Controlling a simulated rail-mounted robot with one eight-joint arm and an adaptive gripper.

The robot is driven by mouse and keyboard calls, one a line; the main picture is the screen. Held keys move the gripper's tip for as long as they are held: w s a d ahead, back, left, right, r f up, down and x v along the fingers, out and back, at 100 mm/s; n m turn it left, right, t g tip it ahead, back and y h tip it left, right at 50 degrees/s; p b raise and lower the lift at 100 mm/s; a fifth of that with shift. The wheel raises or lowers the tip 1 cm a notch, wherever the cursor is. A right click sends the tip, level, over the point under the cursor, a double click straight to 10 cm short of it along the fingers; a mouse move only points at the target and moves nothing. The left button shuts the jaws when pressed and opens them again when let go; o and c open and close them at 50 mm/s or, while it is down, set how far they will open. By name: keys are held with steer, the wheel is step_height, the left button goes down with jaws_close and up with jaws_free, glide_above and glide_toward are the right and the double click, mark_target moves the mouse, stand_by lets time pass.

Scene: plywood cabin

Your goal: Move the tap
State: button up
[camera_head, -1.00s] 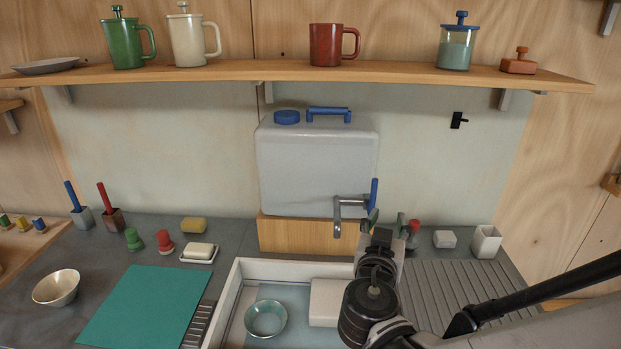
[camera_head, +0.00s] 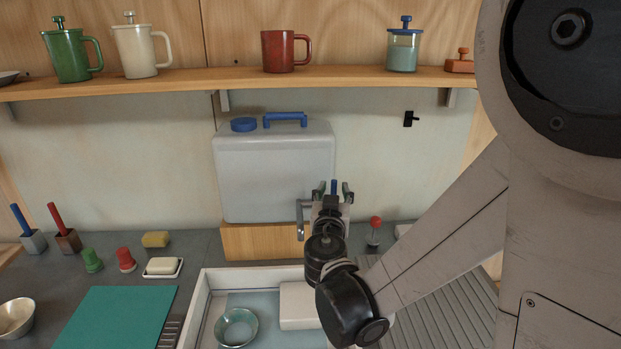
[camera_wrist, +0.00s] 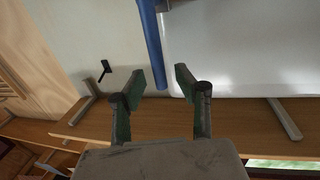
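The tap (camera_head: 301,218) is a grey spout on the front of a pale water container (camera_head: 272,180), with an upright blue lever (camera_head: 334,187). The spout hangs just left of my gripper (camera_head: 333,190); the wrist hides the tap's base. My gripper is open, and in the head view the lever shows between its two fingers. In the wrist view the lever (camera_wrist: 151,45) ends between the open green-grey fingertips (camera_wrist: 160,76). I cannot tell whether either finger touches it.
The container stands on a wooden block (camera_head: 255,241) behind a sink (camera_head: 205,300) holding a bowl (camera_head: 236,327). A red-knobbed item (camera_head: 375,231) stands to the right of my gripper. A shelf (camera_head: 240,79) with mugs and jars runs above. My arm covers the right side.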

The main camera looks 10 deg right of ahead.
steer(key=shift+x, duration=0.9)
jaws_close()
